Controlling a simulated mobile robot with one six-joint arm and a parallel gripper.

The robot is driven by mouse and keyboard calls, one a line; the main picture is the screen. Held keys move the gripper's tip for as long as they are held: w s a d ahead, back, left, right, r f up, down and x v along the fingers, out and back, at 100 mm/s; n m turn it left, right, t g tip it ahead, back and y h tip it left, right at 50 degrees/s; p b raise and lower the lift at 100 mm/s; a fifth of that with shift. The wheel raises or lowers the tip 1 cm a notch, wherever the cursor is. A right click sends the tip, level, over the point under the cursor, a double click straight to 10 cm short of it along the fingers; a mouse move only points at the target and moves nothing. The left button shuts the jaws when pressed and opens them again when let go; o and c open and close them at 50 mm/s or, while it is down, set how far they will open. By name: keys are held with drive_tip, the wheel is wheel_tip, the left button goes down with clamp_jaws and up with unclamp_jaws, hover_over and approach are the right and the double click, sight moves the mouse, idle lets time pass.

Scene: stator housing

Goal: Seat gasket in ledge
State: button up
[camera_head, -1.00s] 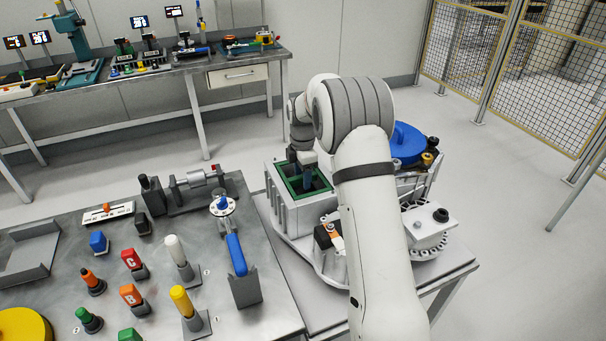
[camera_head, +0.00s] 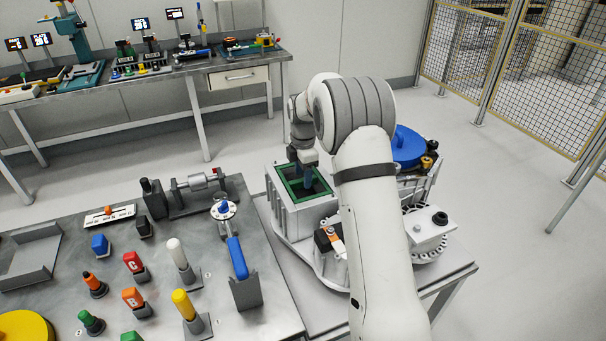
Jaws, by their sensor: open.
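The green rectangular gasket (camera_head: 288,191) lies around the top opening of the grey box-shaped stator housing (camera_head: 294,216). It looks about level with the rim; whether it is fully down in the ledge cannot be told at this size. My gripper (camera_head: 308,183) is open, pointing down over the opening, at the gasket's right part. Its dark blue fingertips are small and close to the gasket; I cannot tell whether they touch it. My arm hides the right side of the housing and part of the gasket's right edge.
The housing's base plate stands on a small table (camera_head: 462,266). A blue round part (camera_head: 408,147) and a grey block with a black knob (camera_head: 430,226) sit right of my arm. The metal bench (camera_head: 60,280) at left holds several coloured handles and a blue-handled tool (camera_head: 237,258).

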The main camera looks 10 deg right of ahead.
drive_tip(key=shift+r+p, duration=0.8)
drive_tip(key=shift+r, duration=0.65)
wheel_tip(320, 180, up, 8)
drive_tip(key=b, duration=0.1)
drive_tip(key=shift+f, duration=0.1)
idle(0.9)
